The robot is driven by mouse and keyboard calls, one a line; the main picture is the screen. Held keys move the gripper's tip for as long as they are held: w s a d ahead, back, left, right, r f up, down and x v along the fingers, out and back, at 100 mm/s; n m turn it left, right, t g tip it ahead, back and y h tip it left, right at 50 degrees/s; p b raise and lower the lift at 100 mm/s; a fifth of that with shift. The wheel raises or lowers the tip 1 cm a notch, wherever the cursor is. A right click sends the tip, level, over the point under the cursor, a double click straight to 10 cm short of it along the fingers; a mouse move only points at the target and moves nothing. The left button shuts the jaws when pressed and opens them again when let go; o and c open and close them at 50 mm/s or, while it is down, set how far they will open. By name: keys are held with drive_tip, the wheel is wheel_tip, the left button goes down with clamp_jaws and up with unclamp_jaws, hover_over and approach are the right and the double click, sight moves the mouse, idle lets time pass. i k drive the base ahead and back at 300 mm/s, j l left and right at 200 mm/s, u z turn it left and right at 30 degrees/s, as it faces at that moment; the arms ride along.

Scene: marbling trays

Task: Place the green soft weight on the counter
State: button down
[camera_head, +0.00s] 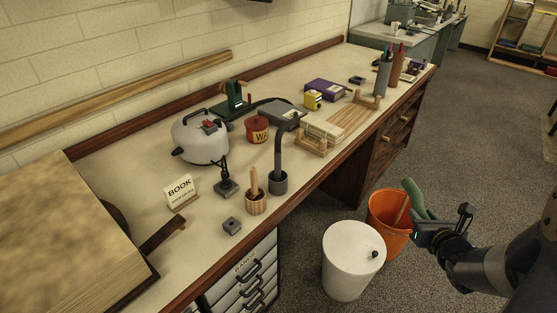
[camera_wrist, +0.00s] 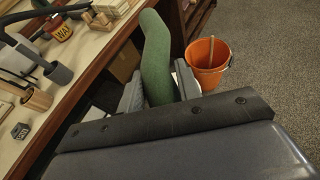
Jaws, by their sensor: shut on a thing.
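The green soft weight (camera_head: 416,198) is a long, slightly bent green piece. My gripper (camera_head: 428,226) is shut on it at the right of the head view, and the weight sticks up out of the jaws. In the wrist view the weight (camera_wrist: 157,60) rises between the two fingers (camera_wrist: 159,97), and its lower end is hidden by the gripper. The counter (camera_head: 298,190) runs along the wall to the left of my gripper. The weight is clear of the counter, in front of its edge. The counter also shows at the left of the wrist view (camera_wrist: 82,75).
An orange bucket (camera_head: 390,238) and a white lidded bin (camera_head: 346,262) stand on the floor between my gripper and the counter. The counter holds a rice-cooker-like pot (camera_head: 188,150), a red tub (camera_head: 257,134), dark and wooden cups, a BOOK sign (camera_head: 181,194) and a small grey block (camera_head: 232,226).

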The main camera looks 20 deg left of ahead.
sight(288, 162)
drive_tip(key=i+u, duration=0.75)
drive_tip(key=i+l+u, duration=0.15)
drive_tip(key=i+u, duration=0.25)
